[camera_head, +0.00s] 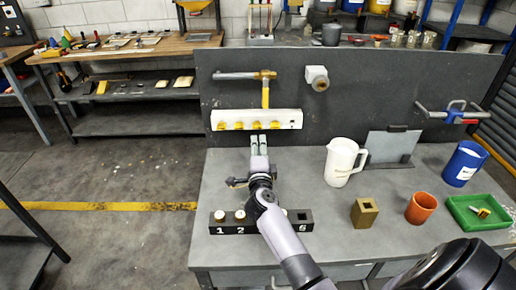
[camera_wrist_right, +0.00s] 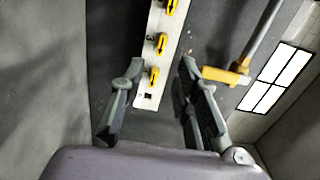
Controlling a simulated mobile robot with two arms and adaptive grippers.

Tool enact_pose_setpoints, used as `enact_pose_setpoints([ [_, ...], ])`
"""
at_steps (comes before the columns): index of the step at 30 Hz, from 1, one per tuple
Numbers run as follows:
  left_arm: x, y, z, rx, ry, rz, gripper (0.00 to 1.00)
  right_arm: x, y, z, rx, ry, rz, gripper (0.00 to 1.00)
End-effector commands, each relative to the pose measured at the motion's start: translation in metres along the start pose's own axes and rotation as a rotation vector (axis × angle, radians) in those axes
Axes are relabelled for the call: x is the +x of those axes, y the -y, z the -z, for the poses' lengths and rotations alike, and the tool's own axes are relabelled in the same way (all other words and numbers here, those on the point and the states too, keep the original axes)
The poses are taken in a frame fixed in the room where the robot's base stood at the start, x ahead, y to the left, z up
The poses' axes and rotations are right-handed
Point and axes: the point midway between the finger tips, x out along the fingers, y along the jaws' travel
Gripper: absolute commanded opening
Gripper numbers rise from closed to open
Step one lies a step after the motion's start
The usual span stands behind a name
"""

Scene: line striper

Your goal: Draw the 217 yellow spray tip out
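Several yellow spray tips (camera_head: 256,125) sit in a row along the lower edge of a white rail (camera_head: 230,115) on the grey back panel. The number 217 cannot be read on any of them. My right gripper (camera_head: 259,141) is just below the rail, fingers pointing at it. In the right wrist view, my right gripper (camera_wrist_right: 160,85) is open, with its fingers apart and nothing between them touching. The nearest yellow tip (camera_wrist_right: 153,77) shows between the fingers, beside a small dark square at the rail's end. My left gripper is not in view.
A yellow-headed tool (camera_head: 265,92) hangs above the rail. A black numbered block (camera_head: 303,226) stands below my arm, partly hidden. A white pitcher (camera_head: 340,165), wooden block (camera_head: 364,213), orange cup (camera_head: 421,208), blue cup (camera_head: 463,164) and green tray (camera_head: 462,222) stand to the right.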

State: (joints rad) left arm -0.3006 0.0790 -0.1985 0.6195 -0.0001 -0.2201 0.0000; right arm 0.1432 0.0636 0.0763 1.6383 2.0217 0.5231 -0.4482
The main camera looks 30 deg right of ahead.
Motion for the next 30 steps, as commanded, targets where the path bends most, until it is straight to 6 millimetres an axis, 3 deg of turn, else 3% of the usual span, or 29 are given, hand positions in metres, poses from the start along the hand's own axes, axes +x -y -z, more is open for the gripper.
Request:
enact_pose_setpoints([
  [16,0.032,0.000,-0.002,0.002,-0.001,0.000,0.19,0.059,-0.001,0.001,-0.001,0.000,0.006,0.29],
  [24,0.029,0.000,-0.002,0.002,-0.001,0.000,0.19,0.087,0.002,0.000,-0.002,0.001,0.004,0.29],
  [30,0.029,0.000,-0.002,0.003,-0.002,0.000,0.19,0.096,0.002,0.000,-0.001,0.002,0.005,0.29],
])
